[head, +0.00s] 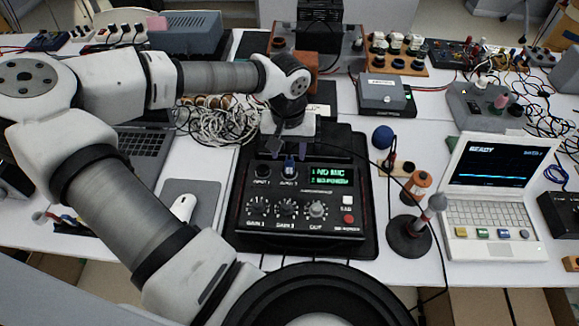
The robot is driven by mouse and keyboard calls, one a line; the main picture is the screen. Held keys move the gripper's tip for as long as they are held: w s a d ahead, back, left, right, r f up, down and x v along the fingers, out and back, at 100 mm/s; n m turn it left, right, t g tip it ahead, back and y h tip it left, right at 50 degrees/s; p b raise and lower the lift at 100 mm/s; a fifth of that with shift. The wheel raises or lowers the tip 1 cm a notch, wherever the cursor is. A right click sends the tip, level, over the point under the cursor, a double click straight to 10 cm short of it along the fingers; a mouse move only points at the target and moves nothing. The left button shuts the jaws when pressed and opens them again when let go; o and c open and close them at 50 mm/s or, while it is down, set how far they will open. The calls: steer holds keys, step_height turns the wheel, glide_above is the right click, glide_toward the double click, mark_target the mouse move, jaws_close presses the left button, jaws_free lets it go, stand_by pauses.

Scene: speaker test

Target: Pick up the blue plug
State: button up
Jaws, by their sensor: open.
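A small blue plug (290,165) stands in the second of two input sockets on a black audio box (270,226) in the middle of the table. The box's green display reads "NO MIC" on its first line. My gripper (289,148) is over the back edge of the box, pointing down. Its fingers are just above and behind the plug, and they are open. I cannot tell whether either finger touches the plug. The plug's lower end is hidden in the socket.
A microphone on a round black stand (408,237) and a white laptop (497,190) stand to the right. A blue ball (383,137) lies behind the microphone. Tangled white cables (220,122) and a mouse (184,207) are to the left. Several devices line the back.

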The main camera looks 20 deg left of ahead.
mark_target(290, 158)
steer(key=f+b, duration=0.1)
steer(key=f, duration=0.1)
steer(key=f+b, duration=0.1)
steer(key=f, duration=0.1)
steer(key=shift+s+d+f+b, duration=0.15)
steer(key=shift+d+f+b, duration=0.05)
steer(key=shift+f+b, duration=0.15)
steer(key=shift+r, duration=0.15)
steer(key=shift+c, duration=0.6)
jaws_close()
